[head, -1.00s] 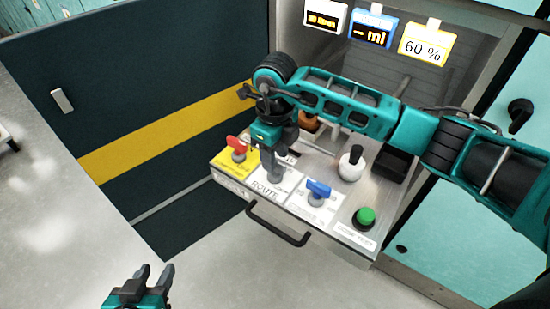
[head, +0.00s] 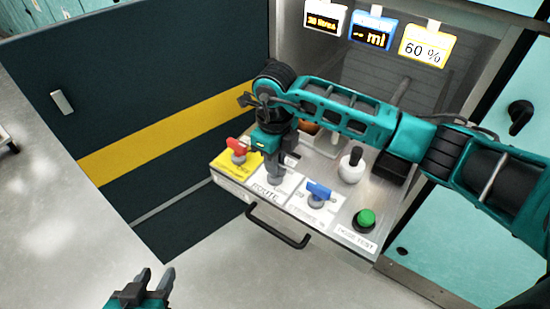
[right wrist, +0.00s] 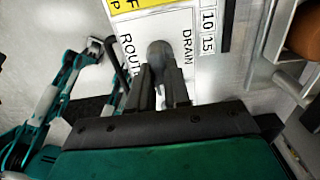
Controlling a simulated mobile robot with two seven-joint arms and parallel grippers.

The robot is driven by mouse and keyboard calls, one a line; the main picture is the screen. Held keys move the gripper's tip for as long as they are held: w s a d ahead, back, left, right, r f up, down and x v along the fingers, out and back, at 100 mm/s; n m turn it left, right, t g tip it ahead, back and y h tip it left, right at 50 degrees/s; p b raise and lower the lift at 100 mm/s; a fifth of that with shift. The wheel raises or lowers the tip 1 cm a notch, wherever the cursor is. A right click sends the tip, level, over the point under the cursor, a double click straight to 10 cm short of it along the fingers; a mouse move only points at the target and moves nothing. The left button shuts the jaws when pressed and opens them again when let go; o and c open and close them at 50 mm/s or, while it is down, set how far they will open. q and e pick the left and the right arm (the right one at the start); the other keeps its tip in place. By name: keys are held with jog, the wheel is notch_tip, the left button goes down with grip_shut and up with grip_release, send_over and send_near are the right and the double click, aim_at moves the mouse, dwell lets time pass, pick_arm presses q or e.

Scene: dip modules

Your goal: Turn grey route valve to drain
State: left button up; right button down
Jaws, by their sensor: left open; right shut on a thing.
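The grey route valve (head: 275,178) stands on a white label plate marked ROUTE, between the red and blue valves. My right gripper (head: 271,160) reaches down over it and is shut on its handle, partly hiding it. In the right wrist view the grey handle (right wrist: 160,48) shows between the fingertips (right wrist: 161,78). There the handle lies between the printed words ROUTE, on the left, and DRAIN, on the right. My left gripper (head: 153,277) is open and empty at the bottom left, far from the panel.
The panel also carries a red valve (head: 238,147) on a yellow plate, a blue valve (head: 318,190), a green button (head: 366,216) and a white knob with a black top (head: 352,164). A black handle (head: 280,230) juts from its front. Small displays (head: 374,34) hang above.

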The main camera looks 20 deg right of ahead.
pick_arm(q)
jog(key=shift+f, duration=0.25)
pick_arm(e)
jog(key=shift+n, duration=0.4)
jog(key=shift+n+b, duration=0.75)
jog(key=shift+n, duration=0.15)
jog(key=shift+f+n+b, duration=0.1)
jog(key=shift+n+b, duration=0.4)
jog(key=shift+n, duration=0.5)
jog(key=n+b, duration=0.3)
jog(key=n, duration=0.3)
jog(key=n+b, duration=0.3)
jog(key=n, duration=0.2)
jog(key=shift+n+b, duration=0.3)
jog(key=shift+n, duration=0.6)
pick_arm(q)
notch_tip(320, 180, down, 7)
jog(key=shift+w+d, duration=0.4)
pick_arm(e)
jog(key=shift+n, duration=0.4)
